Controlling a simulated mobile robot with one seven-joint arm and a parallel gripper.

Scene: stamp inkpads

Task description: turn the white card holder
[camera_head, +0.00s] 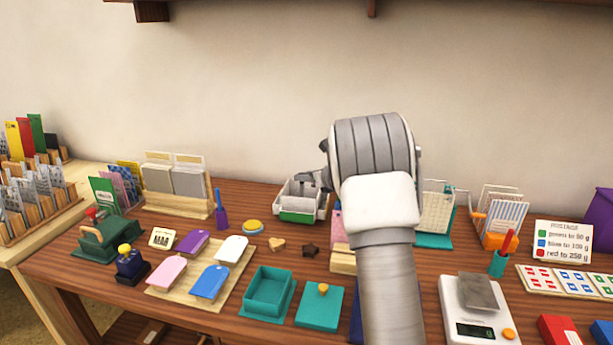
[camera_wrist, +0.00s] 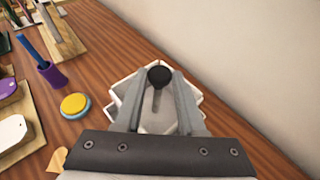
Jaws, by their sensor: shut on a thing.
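The white card holder (camera_head: 287,203) stands near the back of the brown table, with a green panel on its lower front. It looks like a low, open-topped tray with compartments. My gripper (camera_head: 314,181) reaches down to its top from the right. In the wrist view, my gripper (camera_wrist: 160,84) has its two grey fingers closed on a black round knob (camera_wrist: 160,77) on a short stem at the middle of the holder. White edges of the holder (camera_wrist: 122,78) show around the fingers. My arm hides the area right of the holder in the head view.
A yellow and blue round pad (camera_head: 253,226), a purple cup with a blue stick (camera_head: 221,215) and a wooden card rack (camera_head: 180,203) stand to the left. Small heart and star pieces lie in front. A wire grid rack (camera_head: 437,212) stands to the right, the wall behind.

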